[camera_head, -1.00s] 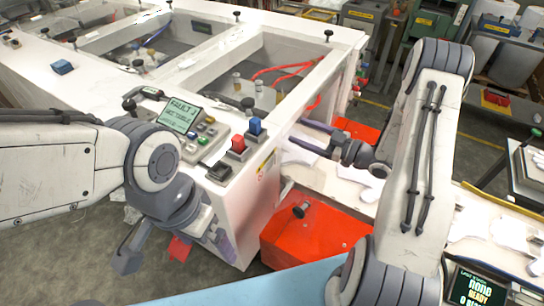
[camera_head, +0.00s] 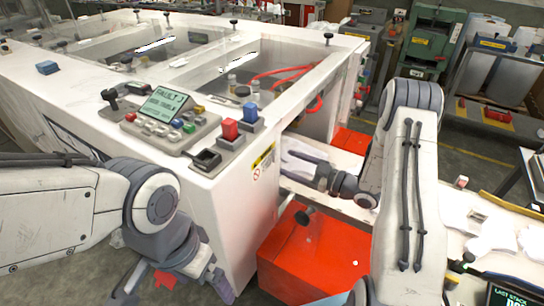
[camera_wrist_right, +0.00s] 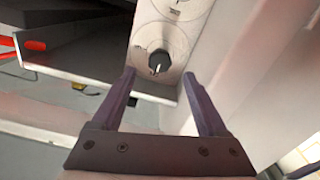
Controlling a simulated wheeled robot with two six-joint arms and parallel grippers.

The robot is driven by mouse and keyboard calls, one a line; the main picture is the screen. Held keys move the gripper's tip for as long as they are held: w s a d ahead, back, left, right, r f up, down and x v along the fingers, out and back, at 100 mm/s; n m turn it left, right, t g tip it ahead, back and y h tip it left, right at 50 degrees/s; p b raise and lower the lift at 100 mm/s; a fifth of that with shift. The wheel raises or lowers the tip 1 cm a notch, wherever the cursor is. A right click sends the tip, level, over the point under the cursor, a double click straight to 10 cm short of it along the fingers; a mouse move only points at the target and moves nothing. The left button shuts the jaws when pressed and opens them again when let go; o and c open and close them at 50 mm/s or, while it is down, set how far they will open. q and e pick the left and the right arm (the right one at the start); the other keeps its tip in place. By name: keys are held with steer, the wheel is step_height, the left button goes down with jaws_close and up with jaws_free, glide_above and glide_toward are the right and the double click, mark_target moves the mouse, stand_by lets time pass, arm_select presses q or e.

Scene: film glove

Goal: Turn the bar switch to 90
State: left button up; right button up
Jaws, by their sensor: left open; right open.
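The bar switch (camera_wrist_right: 158,64) is a small dark round knob with a pale bar across it. It sits on a round light plate in the right wrist view. The pale bar looks roughly upright in that picture. My right gripper (camera_wrist_right: 158,73) is open, its two fingertips to either side of the knob in the picture; I cannot tell whether they touch it. In the head view my right gripper (camera_head: 292,168) points at the side of the white machine (camera_head: 225,225), and the switch is hidden there.
A second round plate (camera_wrist_right: 178,8) is just above the switch. A control panel with a fault display (camera_head: 168,104) and red and blue buttons tops the machine. A red box (camera_head: 315,255) stands below my right gripper. White gloves (camera_head: 492,236) lie on the right-hand table.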

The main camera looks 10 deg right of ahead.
steer(key=p+x, duration=0.1)
steer(key=x, duration=0.6)
jaws_close()
